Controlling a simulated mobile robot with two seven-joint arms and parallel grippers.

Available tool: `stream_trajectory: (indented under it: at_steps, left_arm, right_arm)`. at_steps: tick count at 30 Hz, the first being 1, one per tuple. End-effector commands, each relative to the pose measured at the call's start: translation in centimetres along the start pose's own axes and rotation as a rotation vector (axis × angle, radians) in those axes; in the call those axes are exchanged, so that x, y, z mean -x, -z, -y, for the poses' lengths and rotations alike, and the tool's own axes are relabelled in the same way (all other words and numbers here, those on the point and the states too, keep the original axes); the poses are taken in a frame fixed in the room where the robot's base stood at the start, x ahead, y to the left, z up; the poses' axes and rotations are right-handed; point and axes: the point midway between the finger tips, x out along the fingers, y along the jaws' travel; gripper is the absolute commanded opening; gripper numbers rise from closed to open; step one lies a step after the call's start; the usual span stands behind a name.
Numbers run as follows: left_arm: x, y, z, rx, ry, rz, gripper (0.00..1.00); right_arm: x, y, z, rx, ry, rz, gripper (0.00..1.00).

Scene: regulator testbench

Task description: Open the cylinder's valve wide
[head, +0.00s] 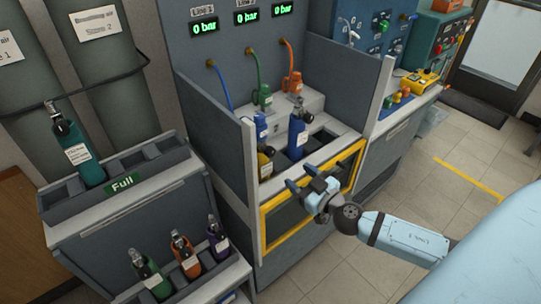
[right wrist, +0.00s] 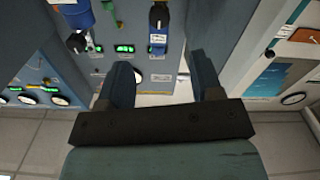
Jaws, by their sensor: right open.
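A blue cylinder (head: 298,138) with a white label stands in the test bench's slotted tray, its dark valve (head: 298,106) on top. A dark cylinder with a yellow upper part (head: 265,166) stands nearer, to its left. The frames do not show which cylinder is meant, nor how far either valve is turned. My right gripper (head: 302,178) is open and empty in front of the bench, near the yellow front frame and apart from both cylinders. Its two spread fingers also show in the right wrist view (right wrist: 163,80). My left gripper is not in view.
Blue, green and orange hoses (head: 288,54) hang at the bench's back panel under displays reading 0 bar (head: 246,17). Grey side walls (head: 345,78) flank the tray. A rack marked Full (head: 122,182) holds a teal cylinder (head: 75,150), with several smaller cylinders below. Floor at right is free.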

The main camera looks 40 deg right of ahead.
Motion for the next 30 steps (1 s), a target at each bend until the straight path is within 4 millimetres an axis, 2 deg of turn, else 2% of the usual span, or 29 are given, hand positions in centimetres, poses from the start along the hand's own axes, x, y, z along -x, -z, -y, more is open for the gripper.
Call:
stream_trajectory:
  at_steps: [6,18,24,30]
  left_arm:
    - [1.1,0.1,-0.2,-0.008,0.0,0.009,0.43]
    - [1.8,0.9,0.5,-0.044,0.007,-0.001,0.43]
    - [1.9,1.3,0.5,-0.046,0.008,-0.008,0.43]
    - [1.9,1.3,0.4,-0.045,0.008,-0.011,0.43]
  right_arm:
    - [-3.7,0.4,-0.2,0.0,-0.001,-0.001,0.6]
    - [-10.2,0.3,-0.1,0.001,-0.002,0.0,0.6]
    - [-12.0,0.1,-0.1,0.001,-0.001,0.002,0.6]
    - [-12.4,0.0,-0.1,0.0,-0.001,0.002,0.6]
